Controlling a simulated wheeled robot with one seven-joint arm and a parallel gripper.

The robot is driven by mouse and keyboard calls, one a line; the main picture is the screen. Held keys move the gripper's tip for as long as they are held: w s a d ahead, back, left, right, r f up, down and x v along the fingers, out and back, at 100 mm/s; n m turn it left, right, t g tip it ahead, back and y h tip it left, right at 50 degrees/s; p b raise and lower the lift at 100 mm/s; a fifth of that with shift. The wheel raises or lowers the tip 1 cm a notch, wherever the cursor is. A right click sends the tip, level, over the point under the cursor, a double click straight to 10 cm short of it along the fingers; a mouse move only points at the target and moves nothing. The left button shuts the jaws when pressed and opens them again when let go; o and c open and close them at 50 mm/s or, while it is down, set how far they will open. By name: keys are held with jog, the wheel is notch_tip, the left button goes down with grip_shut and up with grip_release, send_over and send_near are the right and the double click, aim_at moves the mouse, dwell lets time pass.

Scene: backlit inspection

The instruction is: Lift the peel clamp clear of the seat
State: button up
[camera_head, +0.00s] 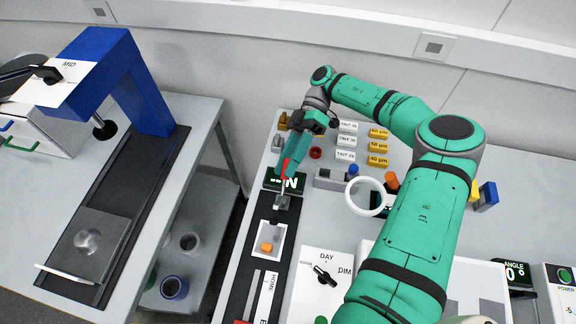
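My gripper (284,192) reaches down from the teal arm at the back of the bench, over the dark strip. A small grey metal piece (281,202), which looks like the peel clamp, sits right at its fingertips. It is too small to tell whether the fingers are closed on it or only beside it, or whether it touches what is below. A red part (286,164) shows along the gripper, just above the tips. The seat cannot be told apart clearly; a pale plate (271,229) with a small orange block (267,247) lies just in front on the dark strip.
A dark green sign (285,181) stands close behind the tips. A white ring (366,196), grey block (331,179), orange knob (391,180) and labelled yellow blocks (378,146) are to the right. A DAY/DIM dial panel (322,278) is in front. A blue gantry (146,95) stands on the left table.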

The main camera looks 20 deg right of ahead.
notch_tip(320, 180, up, 3)
jog(key=shift+r, duration=0.15)
jog(key=s+r, duration=0.4)
jog(key=r, duration=0.1)
jog(key=shift+s+a, duration=0.2)
jog(key=shift+a, duration=0.25)
jog(key=o, duration=1.2)
jog(key=s+r, duration=0.1)
jog(key=s+a+r, duration=0.1)
jog(key=s, duration=0.3)
jog(key=shift+s+a+r, duration=0.15)
jog(key=shift+s+r, duration=0.05)
jog(key=shift+r, duration=0.2)
jog(key=shift+c, duration=0.2)
jog(key=s, duration=0.1)
jog(key=s+r, duration=0.1)
jog(key=s, duration=0.2)
jog(key=shift+a+r, duration=0.35)
jog(key=shift+a, duration=0.05)
jog(key=c, duration=1.2)
jog(key=shift+o, duration=0.2)
jog(key=shift+a, duration=0.15)
jog(key=shift+w+r, duration=0.1)
